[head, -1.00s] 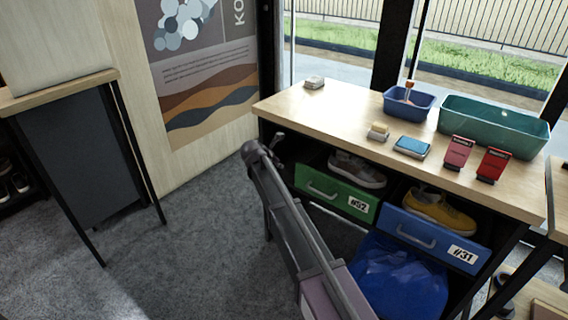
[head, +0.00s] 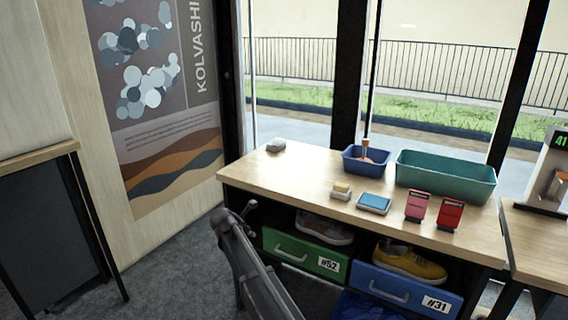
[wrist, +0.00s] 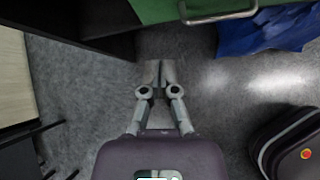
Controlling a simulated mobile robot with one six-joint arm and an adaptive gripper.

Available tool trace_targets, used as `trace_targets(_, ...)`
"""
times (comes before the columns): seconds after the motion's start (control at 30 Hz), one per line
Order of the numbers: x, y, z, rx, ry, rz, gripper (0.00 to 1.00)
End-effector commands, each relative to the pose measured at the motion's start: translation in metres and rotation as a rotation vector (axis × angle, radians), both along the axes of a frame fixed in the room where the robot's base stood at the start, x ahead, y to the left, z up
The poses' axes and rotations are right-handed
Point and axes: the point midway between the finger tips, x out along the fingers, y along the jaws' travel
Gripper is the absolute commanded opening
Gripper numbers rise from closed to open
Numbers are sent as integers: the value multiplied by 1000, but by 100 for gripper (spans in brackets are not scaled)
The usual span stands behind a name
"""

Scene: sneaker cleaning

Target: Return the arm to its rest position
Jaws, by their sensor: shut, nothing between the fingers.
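My gripper (wrist: 157,78) is shut and empty in the wrist view, its fingertips together above the grey carpet. In the head view my arm rises from the bottom edge in front of the workbench's left side. No gap is visible between the fingers.
The wooden workbench (head: 245,176) carries a blue bin (head: 352,163), a teal tub (head: 440,180), a blue pad (head: 374,203) and two red card stands. Below, the green drawer (head: 292,256) and the blue drawer (head: 385,288) hold shoes. Carpet (head: 160,285) is clear at left.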

Motion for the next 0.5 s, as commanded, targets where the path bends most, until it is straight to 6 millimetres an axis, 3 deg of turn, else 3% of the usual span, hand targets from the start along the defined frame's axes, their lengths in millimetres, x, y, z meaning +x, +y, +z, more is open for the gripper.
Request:
trace_targets(0.27, -39, -95, -15, 252, -12, -384, 0)
trace_targets(0.5, -86, -175, -28, 485, -37, -805, 0)
